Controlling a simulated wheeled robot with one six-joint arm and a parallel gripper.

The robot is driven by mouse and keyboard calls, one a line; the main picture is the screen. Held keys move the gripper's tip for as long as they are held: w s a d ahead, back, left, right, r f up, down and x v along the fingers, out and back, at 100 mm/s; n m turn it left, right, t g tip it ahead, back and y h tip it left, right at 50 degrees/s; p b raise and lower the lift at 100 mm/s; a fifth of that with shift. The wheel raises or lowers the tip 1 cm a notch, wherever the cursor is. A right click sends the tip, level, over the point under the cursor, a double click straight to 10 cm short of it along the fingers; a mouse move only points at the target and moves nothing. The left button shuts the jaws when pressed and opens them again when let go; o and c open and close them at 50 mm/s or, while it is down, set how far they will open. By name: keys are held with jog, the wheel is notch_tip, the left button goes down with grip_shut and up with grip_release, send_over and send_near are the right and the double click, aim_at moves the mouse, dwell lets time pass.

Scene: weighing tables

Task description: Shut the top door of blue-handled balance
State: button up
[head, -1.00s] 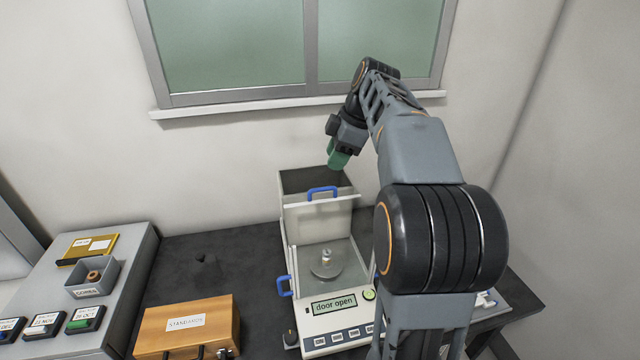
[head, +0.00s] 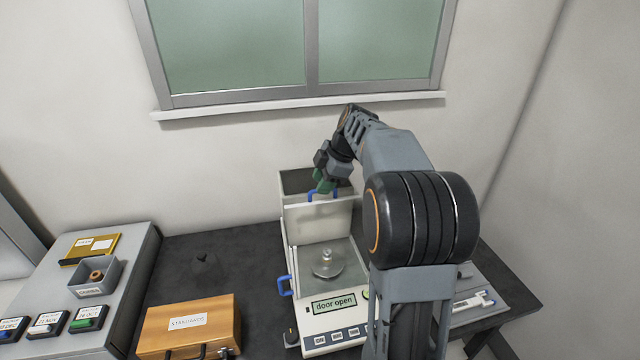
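The blue-handled balance (head: 336,318) stands on the dark table, and its display reads "door open". Its top door (head: 318,222) stands up at the back of the weighing chamber, with a blue handle (head: 313,197) on its upper edge. A second blue handle (head: 285,286) is on the left side. A small metal weight (head: 326,257) sits on the round pan inside. My gripper (head: 322,187) with green fingers is right at the top door's handle and partly covers it. I cannot tell whether the fingers touch the handle or how far apart they are.
A wooden standards case (head: 190,326) lies left of the balance. Further left, a grey bench (head: 137,262) holds a grey box (head: 95,280), a yellow folder (head: 91,248) and several labelled blocks. A pen-like tool (head: 475,302) lies at the right. The wall and window are close behind.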

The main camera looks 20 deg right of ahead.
jog(key=shift+x, duration=0.95)
jog(key=shift+c, duration=0.3)
grip_shut()
